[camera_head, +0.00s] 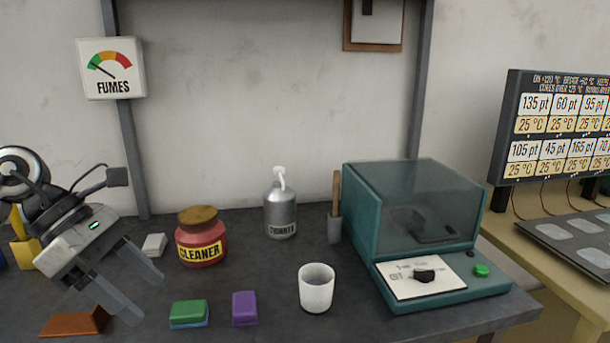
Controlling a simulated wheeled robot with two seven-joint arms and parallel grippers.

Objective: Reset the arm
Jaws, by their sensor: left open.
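My left gripper (138,297) comes in from the left edge. Its two fingers are apart, pointing down and to the right, with nothing between them. It hangs at the left of the dark worktop, in front of the red cleaner jar and left of the green block. My right gripper is not in view.
On the worktop (240,280) stand a red cleaner jar (202,242), a grey thinner bottle (281,213), a white cup (316,288) and a teal machine (425,235).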

